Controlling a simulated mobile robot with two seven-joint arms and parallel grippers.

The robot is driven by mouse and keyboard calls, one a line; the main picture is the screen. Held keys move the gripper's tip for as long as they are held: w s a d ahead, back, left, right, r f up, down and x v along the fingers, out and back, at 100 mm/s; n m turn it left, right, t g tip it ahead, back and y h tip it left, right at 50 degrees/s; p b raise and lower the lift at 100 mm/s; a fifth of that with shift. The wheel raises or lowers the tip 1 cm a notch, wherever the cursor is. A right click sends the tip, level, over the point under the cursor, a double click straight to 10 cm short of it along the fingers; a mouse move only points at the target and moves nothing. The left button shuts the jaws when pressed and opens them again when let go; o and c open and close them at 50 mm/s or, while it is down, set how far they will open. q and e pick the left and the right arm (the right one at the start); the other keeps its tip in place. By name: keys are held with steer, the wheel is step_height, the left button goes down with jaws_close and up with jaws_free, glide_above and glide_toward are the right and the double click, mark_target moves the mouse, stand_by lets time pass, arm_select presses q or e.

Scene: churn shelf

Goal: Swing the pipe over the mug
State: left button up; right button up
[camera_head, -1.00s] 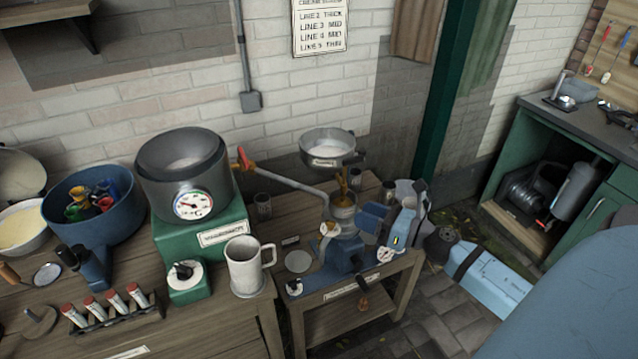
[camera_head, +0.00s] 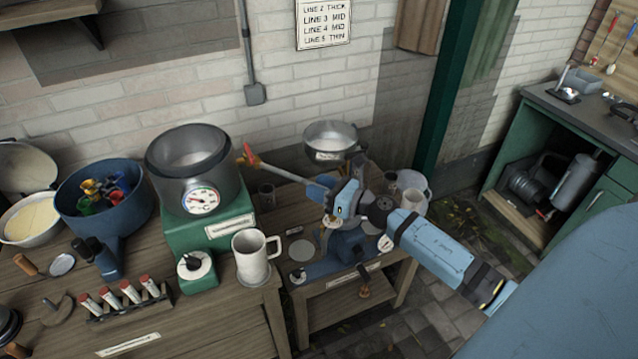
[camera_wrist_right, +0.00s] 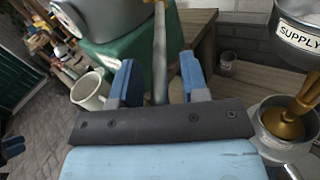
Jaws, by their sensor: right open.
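The grey pipe (camera_head: 284,174) runs from a valve with an orange-red handle (camera_head: 250,156), beside the large pot, toward the small right-hand table. The white mug (camera_head: 252,257) stands upright on the left table's front right corner, left of and below the pipe; it also shows in the wrist view (camera_wrist_right: 90,91). My right gripper (camera_head: 324,186) is open at the pipe's outer end. In the right wrist view the pipe (camera_wrist_right: 160,55) lies between its two blue fingers (camera_wrist_right: 160,82), with gaps visible on both sides. The pipe's tip is hidden by the gripper. My left gripper is out of view.
The pot with a dial (camera_head: 191,165) sits on a green stand (camera_head: 212,231). A supply pan (camera_head: 331,139) stands above the small table behind my right gripper. A rack of red-capped tubes (camera_head: 126,297) and a blue bowl (camera_head: 101,200) are farther left.

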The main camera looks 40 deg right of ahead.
steer(key=shift+w, duration=0.15)
steer(key=shift+c, duration=0.4)
jaws_close()
steer(key=shift+a, duration=0.1)
